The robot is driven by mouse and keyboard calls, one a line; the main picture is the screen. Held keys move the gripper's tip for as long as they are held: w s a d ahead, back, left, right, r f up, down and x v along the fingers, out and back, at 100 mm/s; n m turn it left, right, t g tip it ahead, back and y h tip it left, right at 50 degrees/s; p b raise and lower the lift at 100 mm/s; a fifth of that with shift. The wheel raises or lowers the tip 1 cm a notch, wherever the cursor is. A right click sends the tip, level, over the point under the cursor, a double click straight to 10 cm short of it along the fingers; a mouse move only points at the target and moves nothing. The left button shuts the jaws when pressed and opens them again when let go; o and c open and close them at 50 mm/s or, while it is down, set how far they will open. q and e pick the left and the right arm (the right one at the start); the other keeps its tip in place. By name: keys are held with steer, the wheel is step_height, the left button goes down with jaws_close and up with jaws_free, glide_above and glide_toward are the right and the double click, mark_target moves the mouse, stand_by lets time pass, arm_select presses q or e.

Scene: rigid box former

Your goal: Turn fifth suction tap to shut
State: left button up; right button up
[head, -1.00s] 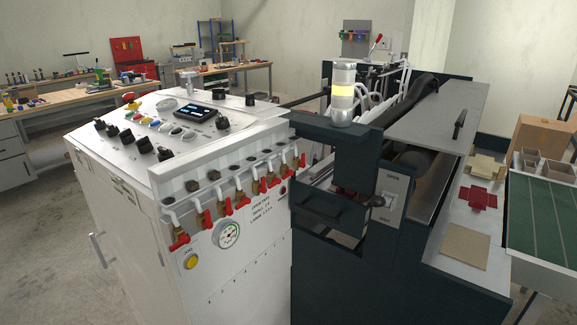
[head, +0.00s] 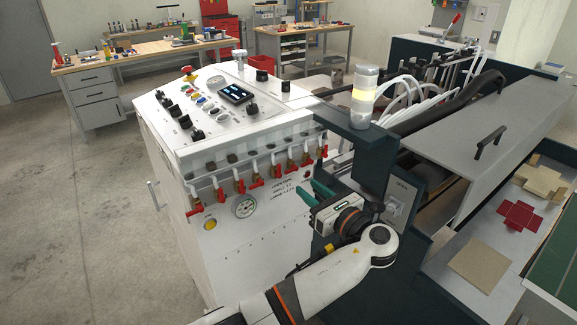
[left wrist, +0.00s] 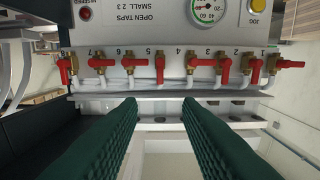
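The fifth suction tap (left wrist: 160,68) has a red handle and brass body. In the left wrist view, which is upside down, its handle stands vertical, in line with its white pipe. In the head view the tap (head: 276,171) is in the row on the machine's white front. The neighbouring fourth tap (left wrist: 192,64) and sixth tap (left wrist: 128,63) have handles lying crosswise. My left gripper (head: 308,190) is open and empty in front of the row; its green fingers (left wrist: 158,102) point at the fifth tap, apart from it. My right gripper is not in view.
A pressure gauge (head: 245,206) and yellow button (head: 210,224) sit below the taps. A sign (left wrist: 112,12) reads "OPEN TAPS SMALL 2 3", partly hidden. The dark machine body (head: 355,150) stands close right of the row. Floor at left is clear.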

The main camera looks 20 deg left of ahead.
mark_target(280, 166)
arm_select(q)
steer(key=p+x, duration=0.2)
steer(key=x, duration=0.7)
steer(key=shift+w+a, duration=0.15)
steer(key=shift+w+a+f+p, duration=0.1)
steer(key=shift+w+a+p, duration=0.25)
steer(key=shift+a, duration=0.25)
steer(key=shift+d, duration=0.1)
steer(key=shift+c, duration=0.7)
jaws_close()
